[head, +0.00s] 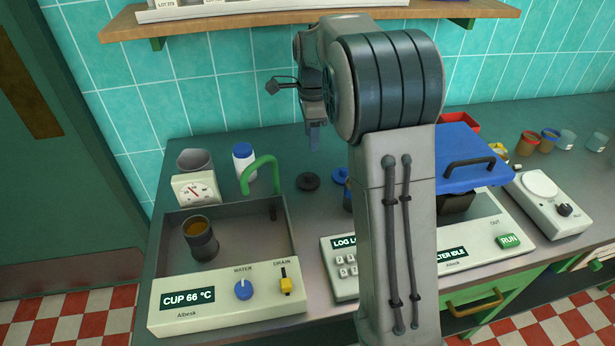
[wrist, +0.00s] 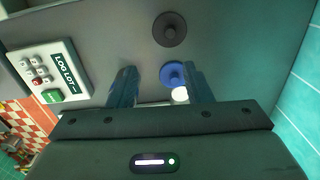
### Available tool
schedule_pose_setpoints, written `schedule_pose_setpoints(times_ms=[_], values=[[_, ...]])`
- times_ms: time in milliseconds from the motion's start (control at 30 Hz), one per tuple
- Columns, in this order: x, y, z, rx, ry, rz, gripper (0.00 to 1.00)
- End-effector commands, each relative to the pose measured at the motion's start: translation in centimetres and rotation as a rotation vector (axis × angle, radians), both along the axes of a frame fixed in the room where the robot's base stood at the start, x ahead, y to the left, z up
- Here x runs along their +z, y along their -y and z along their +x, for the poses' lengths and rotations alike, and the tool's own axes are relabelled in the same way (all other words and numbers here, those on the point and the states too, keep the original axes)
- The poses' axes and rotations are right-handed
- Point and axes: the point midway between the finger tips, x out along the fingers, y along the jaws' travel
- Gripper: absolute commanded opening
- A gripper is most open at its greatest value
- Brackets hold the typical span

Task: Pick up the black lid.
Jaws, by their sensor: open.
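The black lid (head: 308,182) is a small round disc with a centre knob, lying flat on the dark counter to the right of the green tap. In the wrist view the black lid (wrist: 170,29) is near the top, beyond my fingertips. My gripper (head: 313,142) is open and empty, above the counter and apart from the lid. In the wrist view its two fingers (wrist: 158,74) are spread. A blue lid (wrist: 173,74) shows between the fingertips, lower than the black one; in the head view the blue lid (head: 340,176) is partly hidden by my arm.
A sink unit (head: 222,290) holding a dark cup (head: 201,240) stands at left, with a green tap (head: 260,170) and a blue-capped bottle (head: 244,165) behind. A keypad box (head: 342,262) is in front. A shelf (head: 200,22) hangs above.

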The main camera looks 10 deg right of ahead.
Motion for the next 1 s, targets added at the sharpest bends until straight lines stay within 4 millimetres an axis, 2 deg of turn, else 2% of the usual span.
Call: schedule_pose_setpoints(times_ms=[100,200,600,867,1000], values=[[-0.8,0.0,1.4,-0.081,-0.014,-0.004,0.45],[-1.6,-0.1,1.8,-0.112,-0.019,-0.006,0.45],[-8.5,0.0,1.8,-0.116,-0.019,-0.005,0.45],[-10.5,-0.1,1.9,-0.114,-0.020,-0.005,0.45],[-12.5,-0.3,2.2,-0.115,-0.021,-0.005,0.45]])
